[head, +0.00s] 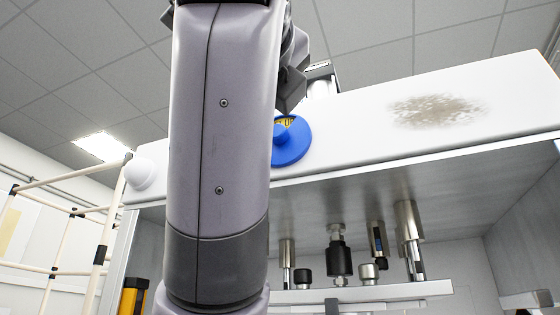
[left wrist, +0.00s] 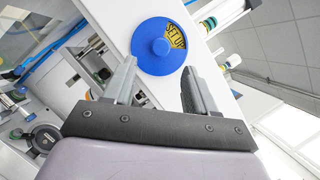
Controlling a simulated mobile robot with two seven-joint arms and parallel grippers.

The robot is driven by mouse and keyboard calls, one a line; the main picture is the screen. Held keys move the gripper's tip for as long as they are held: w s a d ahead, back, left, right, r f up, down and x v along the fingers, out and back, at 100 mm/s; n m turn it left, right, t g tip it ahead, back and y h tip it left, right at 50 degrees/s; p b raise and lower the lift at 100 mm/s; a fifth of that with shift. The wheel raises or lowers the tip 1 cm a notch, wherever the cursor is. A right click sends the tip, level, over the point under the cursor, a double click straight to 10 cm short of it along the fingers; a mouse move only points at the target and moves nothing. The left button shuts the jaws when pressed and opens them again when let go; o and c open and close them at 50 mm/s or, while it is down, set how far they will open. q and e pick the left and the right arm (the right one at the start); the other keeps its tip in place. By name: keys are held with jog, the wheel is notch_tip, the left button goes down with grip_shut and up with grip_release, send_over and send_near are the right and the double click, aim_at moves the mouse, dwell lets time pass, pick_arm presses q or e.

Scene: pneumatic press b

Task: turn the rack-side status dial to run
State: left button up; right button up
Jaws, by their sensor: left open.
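The blue round status dial (head: 292,142) is on the white front beam of the press, its left part hidden behind my left arm in the head view. In the left wrist view the dial (left wrist: 150,58) shows whole, with a raised centre knob and a yellow window reading "SET UP". My left gripper (left wrist: 159,68) is open, its two grey fingers apart and pointing toward the dial, with nothing between them. The fingers appear short of the dial; the exact gap is hard to tell. In the head view my arm hides most of this gripper. My right gripper is not in view.
A white round knob (head: 138,173) is at the beam's left end. A cream pipe rack (head: 105,222) stands at the left. Metal press rods (head: 408,235) hang under the beam. The beam's face right of the dial is flat, with a brownish worn patch (head: 435,110).

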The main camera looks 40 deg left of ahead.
aim_at(278, 134)
pick_arm(q)
jog(key=p+x, duration=0.3)
jog(key=x, duration=0.4)
jog(key=shift+r, duration=0.15)
grip_shut()
